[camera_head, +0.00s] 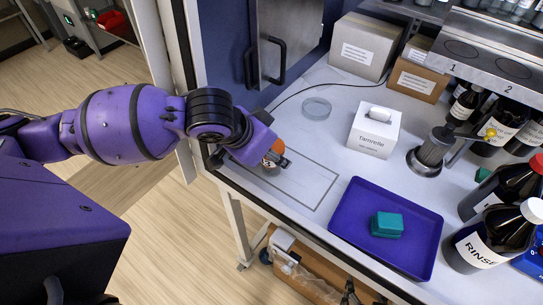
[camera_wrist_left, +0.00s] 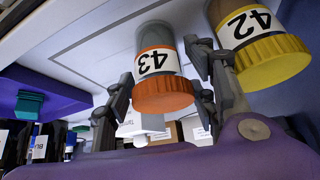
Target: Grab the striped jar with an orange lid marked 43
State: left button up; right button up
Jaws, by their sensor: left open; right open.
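The jar marked 43 (camera_wrist_left: 158,60) has an orange lid (camera_wrist_left: 163,94), a white label and a greyish body in the left wrist view. I cannot make out clear stripes on it. My left gripper (camera_wrist_left: 163,74) is open, with one finger on each side of this jar; I cannot tell whether they touch it. In the head view the orange lid (camera_head: 277,147) shows partly behind my left gripper (camera_head: 262,153). A jar marked 42 (camera_wrist_left: 244,24) with a yellow lid stands close beside it, outside the fingers. My right gripper (camera_head: 364,296) is open at the bottom edge, below the table.
A purple tray (camera_head: 345,225) with teal blocks (camera_head: 386,224) lies to the right. Brown bottles (camera_head: 490,237) crowd the right. A cardboard box (camera_head: 308,281) sits under the table.

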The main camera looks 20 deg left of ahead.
pick_arm(q)
jog(key=c, duration=0.9)
